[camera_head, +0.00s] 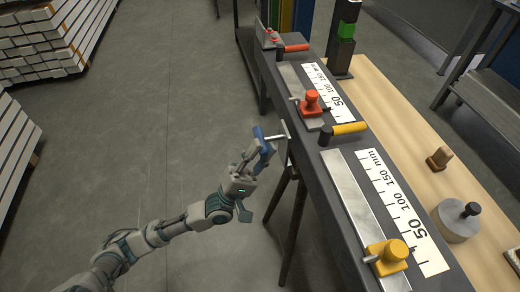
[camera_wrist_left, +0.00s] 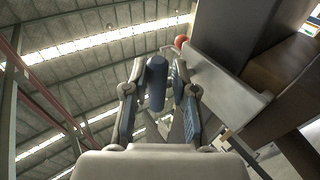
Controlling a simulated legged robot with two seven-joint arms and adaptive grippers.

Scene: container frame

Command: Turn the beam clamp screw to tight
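My left gripper (camera_head: 256,146) reaches in from the left of the table edge. A blue cylindrical handle (camera_wrist_left: 156,84) lies between its two fingers (camera_wrist_left: 158,66) in the wrist view. The handle is close to the left finger, with a narrow gap showing on the right, so I cannot tell whether the fingers press on it. In the head view a metal crossbar (camera_head: 279,137) shows just right of the gripper, beside the dark beam (camera_head: 318,195). The clamp body and its screw thread are mostly hidden. My right gripper is not in view.
On the beam are an orange clamp (camera_head: 312,103), a yellow-handled tool (camera_head: 344,132), a yellow clamp (camera_head: 388,255) and white scales (camera_head: 403,212). A trestle leg (camera_head: 293,225) stands below. A wooden bench (camera_head: 420,150) lies right.

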